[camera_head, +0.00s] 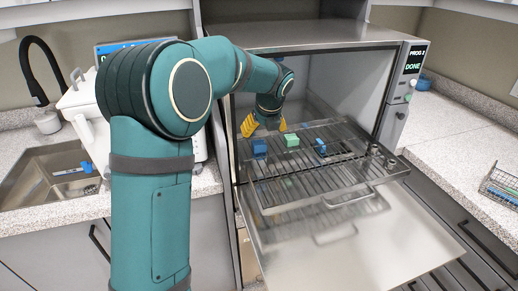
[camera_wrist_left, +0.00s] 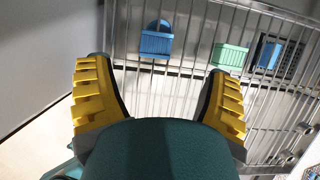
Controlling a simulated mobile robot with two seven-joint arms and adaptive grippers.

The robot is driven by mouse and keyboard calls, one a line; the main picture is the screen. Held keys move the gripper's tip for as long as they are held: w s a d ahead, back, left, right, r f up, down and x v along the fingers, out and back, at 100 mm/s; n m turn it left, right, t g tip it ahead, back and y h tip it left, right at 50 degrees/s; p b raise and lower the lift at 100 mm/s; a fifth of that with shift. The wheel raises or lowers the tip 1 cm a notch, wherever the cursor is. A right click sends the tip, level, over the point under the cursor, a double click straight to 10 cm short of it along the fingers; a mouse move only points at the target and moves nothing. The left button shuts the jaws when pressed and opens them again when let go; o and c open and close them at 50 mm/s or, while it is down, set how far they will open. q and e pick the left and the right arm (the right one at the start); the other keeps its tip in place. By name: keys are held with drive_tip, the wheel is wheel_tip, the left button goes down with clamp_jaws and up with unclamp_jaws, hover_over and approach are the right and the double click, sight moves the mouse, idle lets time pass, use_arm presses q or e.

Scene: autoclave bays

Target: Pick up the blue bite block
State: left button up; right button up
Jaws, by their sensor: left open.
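A blue block (camera_head: 260,148) sits on the pulled-out wire rack (camera_head: 330,195) of the open autoclave, at the rack's left. In the left wrist view the blue block (camera_wrist_left: 156,41) has a rounded loop on one side. A second blue piece (camera_head: 320,147) lies farther right, beside or on a dark item; I cannot tell which is the bite block. My left gripper (camera_head: 266,126) is open and empty, with yellow fingers above the rack near the left blue block. In the left wrist view this block lies ahead of and between the fingertips, apart from them. My right gripper is out of view.
A mint-green block (camera_head: 292,140) stands between the blue pieces. The open autoclave door (camera_head: 370,250) lies below the rack. The autoclave display (camera_head: 413,62) reads DONE. A sink (camera_head: 45,185) with a blue item is at left; a wire basket (camera_head: 500,186) is at right.

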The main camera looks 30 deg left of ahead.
sight(259, 143)
use_arm(q)
drive_tip(key=x, duration=0.2)
drive_tip(key=shift+a+f, duration=0.1)
drive_tip(key=shift+f, duration=0.1)
drive_tip(key=b+x, duration=0.2)
drive_tip(key=x, duration=0.2)
drive_tip(key=shift+a+f, duration=0.15)
drive_tip(key=shift+f, duration=0.2)
drive_tip(key=shift+w+a+f, duration=0.1)
drive_tip(key=shift+a+f, duration=0.05)
drive_tip(key=shift+f, duration=0.15)
drive_tip(key=shift+r, duration=0.1)
drive_tip(key=shift+c, duration=0.9)
drive_tip(key=c, duration=0.9)
